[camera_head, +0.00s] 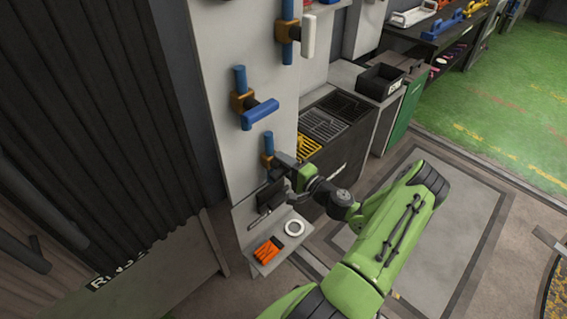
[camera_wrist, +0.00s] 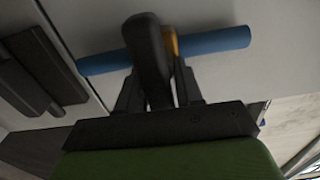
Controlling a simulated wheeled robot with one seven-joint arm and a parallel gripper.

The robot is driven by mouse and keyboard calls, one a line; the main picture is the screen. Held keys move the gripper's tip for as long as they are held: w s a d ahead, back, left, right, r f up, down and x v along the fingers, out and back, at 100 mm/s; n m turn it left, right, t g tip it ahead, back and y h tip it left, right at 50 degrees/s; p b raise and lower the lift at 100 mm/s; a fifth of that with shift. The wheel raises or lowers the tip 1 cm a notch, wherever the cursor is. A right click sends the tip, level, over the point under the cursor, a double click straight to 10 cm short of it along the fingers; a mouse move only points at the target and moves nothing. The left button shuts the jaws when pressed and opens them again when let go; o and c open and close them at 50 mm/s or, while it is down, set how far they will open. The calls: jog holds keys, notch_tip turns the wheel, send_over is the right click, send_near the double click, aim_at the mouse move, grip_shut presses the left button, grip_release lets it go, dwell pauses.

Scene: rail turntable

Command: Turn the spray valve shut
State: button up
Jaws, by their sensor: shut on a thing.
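The lowest valve on the pale wall panel has a brass body (camera_head: 267,160) on an upright blue pipe (camera_head: 268,142). In the wrist view this blue pipe (camera_wrist: 215,41) crosses the picture, with a sliver of the brass body (camera_wrist: 171,42) behind a thick black handle (camera_wrist: 148,52). My gripper (camera_head: 284,170) is at this valve. In the wrist view my gripper (camera_wrist: 160,92) is shut on the black handle, one finger on each side. No label is readable, so I cannot tell by name which valve is the spray valve. The gripper hides part of the handle in the head view.
Above are a valve with a blue handle (camera_head: 260,112) and one with a white handle (camera_head: 308,36). Below is a small shelf (camera_head: 262,268) with an orange item (camera_head: 267,250) and a white ring (camera_head: 294,227). A dark bin (camera_head: 381,82) stands on the counter at right.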

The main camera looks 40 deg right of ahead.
jog(key=shift+f, duration=0.15)
jog(key=o, duration=0.8)
jog(key=s+p, duration=0.1)
jog(key=s, duration=1.4)
jog(key=shift+s+d+p, duration=0.15)
jog(key=shift+s+p, duration=0.25)
